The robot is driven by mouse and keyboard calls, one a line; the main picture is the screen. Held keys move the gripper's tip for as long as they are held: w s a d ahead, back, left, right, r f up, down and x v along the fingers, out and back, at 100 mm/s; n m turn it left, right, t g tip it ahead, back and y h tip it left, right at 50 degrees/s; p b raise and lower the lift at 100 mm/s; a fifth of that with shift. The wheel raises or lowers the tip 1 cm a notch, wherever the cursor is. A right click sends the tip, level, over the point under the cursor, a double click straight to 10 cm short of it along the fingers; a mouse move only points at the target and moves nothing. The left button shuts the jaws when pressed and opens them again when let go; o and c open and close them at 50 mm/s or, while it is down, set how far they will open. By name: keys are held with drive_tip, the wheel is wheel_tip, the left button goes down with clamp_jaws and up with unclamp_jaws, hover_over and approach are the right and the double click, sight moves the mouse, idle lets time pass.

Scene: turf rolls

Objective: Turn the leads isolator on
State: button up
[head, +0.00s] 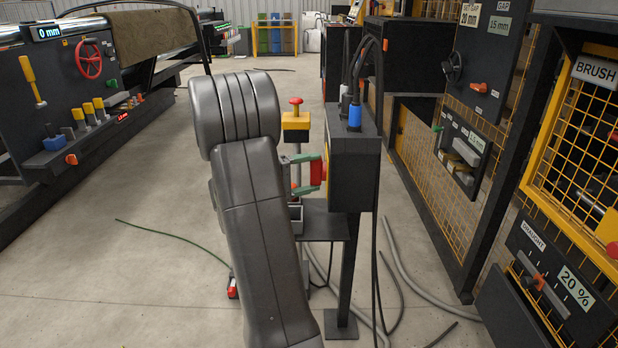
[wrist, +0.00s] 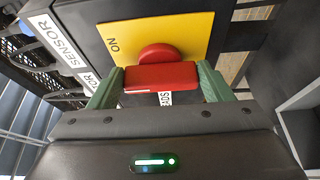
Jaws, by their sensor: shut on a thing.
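The leads isolator is a red rotary handle (wrist: 160,77) on a yellow plate (wrist: 190,35) with the word ON at its upper left in the wrist view. A label below the handle is partly hidden and ends in "ADS". The handle's bar lies across the picture. In the head view the handle (head: 317,172) faces left on a dark box (head: 356,165) on a post. My gripper (wrist: 160,84) has its green fingers closed on both ends of the bar. In the head view my gripper (head: 306,173) is partly hidden by my arm.
A yellow box with a red mushroom button (head: 295,120) stands just behind my gripper. Cables and a blue connector (head: 354,115) rise from the isolator box. Hoses lie on the floor around the post. A caged machine (head: 580,120) flanks the right; open floor lies left.

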drive_tip(key=shift+f, duration=0.1)
drive_tip(key=o, duration=1)
drive_tip(key=p+v, duration=0.3)
drive_tip(key=v, duration=1.1)
drive_tip(key=b+x, duration=0.3)
drive_tip(key=x, duration=1.1)
